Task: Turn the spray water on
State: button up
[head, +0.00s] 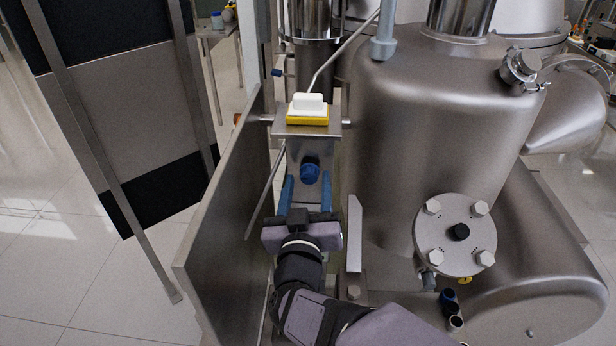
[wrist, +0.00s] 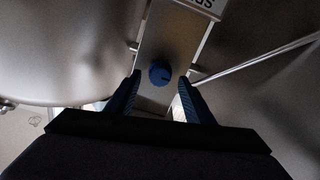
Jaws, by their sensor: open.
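A blue round knob (head: 309,172) sits on a narrow metal panel below a small shelf. In the wrist view the knob (wrist: 159,73) shows a dark line on its face, pointing right. In the wrist view the fingertips (wrist: 160,80) stand on either side of the knob, with visible gaps. I cannot tell how far the tips are from the panel.
A flat metal plate (head: 222,205) stands close on the left of my arm. A large steel vessel (head: 430,130) is on the right. A thin slanted rod (head: 335,58) runs past the shelf (head: 288,130), which bears a white and yellow block (head: 308,101).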

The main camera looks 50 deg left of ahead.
jog(key=shift+w+a, duration=0.35)
jog(key=shift+w, duration=0.05)
jog(key=c, duration=1)
jog(key=shift+c, duration=0.2)
